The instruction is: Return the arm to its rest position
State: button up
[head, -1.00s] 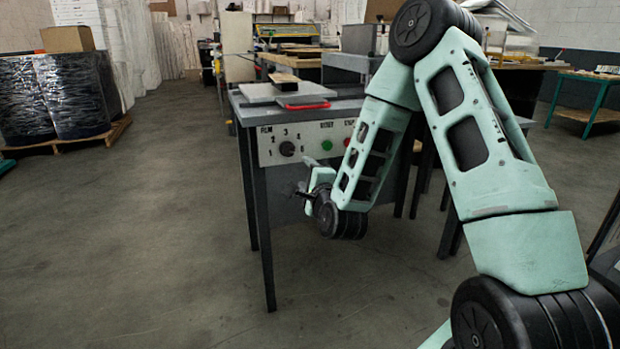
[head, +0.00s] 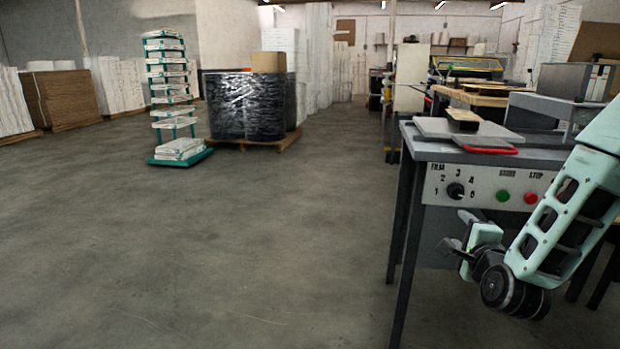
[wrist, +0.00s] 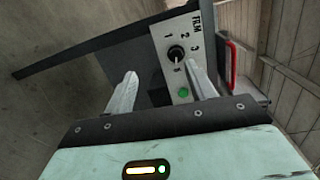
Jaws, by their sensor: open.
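My gripper (head: 460,232) is at the right in the head view, low in front of the machine table (head: 408,200) and near the left part of its control panel (head: 436,197). In the wrist view my gripper (wrist: 160,90) shows two pale fingers spread apart with nothing between them. Beyond the fingers are the panel's black knob (wrist: 176,54) and green button (wrist: 183,92). I cannot tell the exact gap between the fingers and the panel. My mint-green arm runs off the right edge of the head view.
The machine table bears a grey plate (head: 436,128) and a red handle (head: 490,150). A rack of trays (head: 170,100) and a wrapped pallet (head: 245,105) stand further back. Open floor (head: 230,240) fills the left and middle.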

jog(key=s+a+f+n+g+y, duration=0.1)
jog(key=s+a+n+g+y, duration=0.25)
jog(key=a+n, duration=0.5)
jog(key=s+a+f+n+g+y, duration=0.1)
jog(key=s+a+n+g+y, duration=0.35)
jog(key=a, duration=0.65)
jog(key=s+a+r+n+g+h, duration=0.2)
jog(key=s+n+g, duration=0.2)
jog(key=s+n, duration=0.65)
jog(key=s+a+r+n+g+h, duration=0.2)
jog(key=s+n+g, duration=0.3)
jog(key=s, duration=1)
notch_tip(320, 180, up, 26)
jog(key=p, duration=2.6)
jog(key=shift+d+f+p, duration=0.2)
jog(key=shift+f+p, duration=0.05)
jog(key=shift+p, duration=0.1)
jog(key=shift+w, duration=0.1)
